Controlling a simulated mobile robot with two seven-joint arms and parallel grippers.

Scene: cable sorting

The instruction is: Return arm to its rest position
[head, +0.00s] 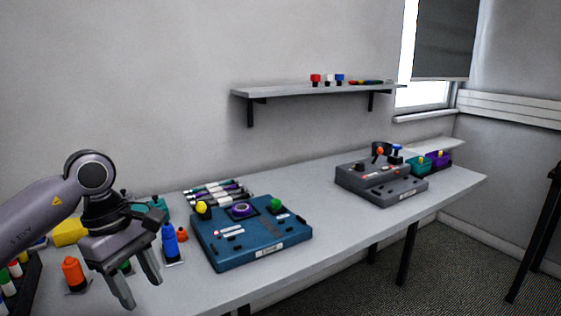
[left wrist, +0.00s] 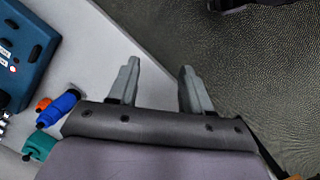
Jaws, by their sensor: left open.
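My left arm comes in from the left in the head view, and its gripper (head: 140,284) points down above the left front part of the table (head: 340,232). The jaws are apart and nothing shows between them. The left wrist view also shows this gripper (left wrist: 158,88), with two separate grey fingers over the table edge and the floor beyond. My right gripper is in neither view.
A blue control box (head: 265,245) lies right of the gripper; a blue bottle-like item (head: 169,240) and an orange one (head: 73,272) stand close by. A grey control box (head: 380,185) sits farther right. A shelf (head: 290,91) hangs on the wall. The table between the boxes is clear.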

